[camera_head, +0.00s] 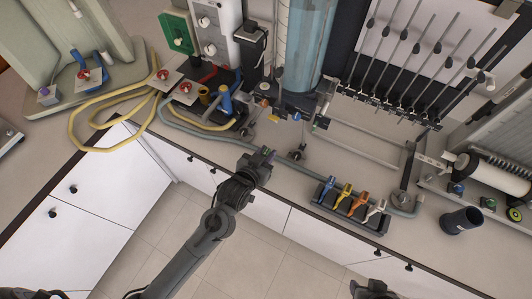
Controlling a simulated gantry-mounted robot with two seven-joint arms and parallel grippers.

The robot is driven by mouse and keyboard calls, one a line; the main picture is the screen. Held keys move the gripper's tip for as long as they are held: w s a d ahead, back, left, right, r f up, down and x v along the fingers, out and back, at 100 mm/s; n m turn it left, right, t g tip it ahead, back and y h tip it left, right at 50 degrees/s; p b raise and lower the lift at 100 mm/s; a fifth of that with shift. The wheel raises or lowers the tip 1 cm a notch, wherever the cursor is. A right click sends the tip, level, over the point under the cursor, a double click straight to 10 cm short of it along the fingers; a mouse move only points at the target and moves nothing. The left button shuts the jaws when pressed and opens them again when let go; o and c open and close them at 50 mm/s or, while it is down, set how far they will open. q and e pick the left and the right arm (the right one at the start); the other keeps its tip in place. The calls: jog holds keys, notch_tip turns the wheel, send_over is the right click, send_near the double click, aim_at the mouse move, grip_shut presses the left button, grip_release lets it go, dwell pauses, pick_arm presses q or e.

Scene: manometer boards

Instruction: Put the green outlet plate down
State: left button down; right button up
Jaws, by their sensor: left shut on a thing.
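My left gripper (262,160) is over the front part of the bench, near the counter's edge. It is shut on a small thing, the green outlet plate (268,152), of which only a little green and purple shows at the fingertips. The rest of the plate is hidden by the fingers. I cannot tell whether it touches the bench. My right gripper (375,289) shows only in part at the bottom edge, away from the bench top, and its jaws cannot be made out.
A grey hose (215,138) runs along the front of the bench. A dark tray (378,226) with coloured clips stands to the right, and a dark cup (461,220) beyond it. A clear blue cylinder (305,45) stands behind. Yellow tubing (75,115) lies at left.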

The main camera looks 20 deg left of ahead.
pick_arm(q)
jog(key=c, duration=0.9)
grip_release()
jog(key=shift+s+r, duration=0.1)
jog(key=shift+r, duration=0.05)
jog(key=v, duration=1.1)
jog(key=s+a+f+g, duration=0.1)
jog(key=s+f+g, duration=0.1)
jog(key=s, duration=0.3)
jog(key=s+a+f+g, duration=0.2)
jog(key=s+g, duration=0.2)
jog(key=s, duration=0.1)
jog(key=s+a+f+m+g+y, duration=0.1)
jog(key=s+a+f+g, duration=0.1)
jog(key=s, duration=0.3)
jog(key=shift+s+a+f+g, duration=0.1)
jog(key=shift+f+g, duration=0.4)
jog(key=shift+g, duration=0.4)
jog(key=shift+r, duration=0.1)
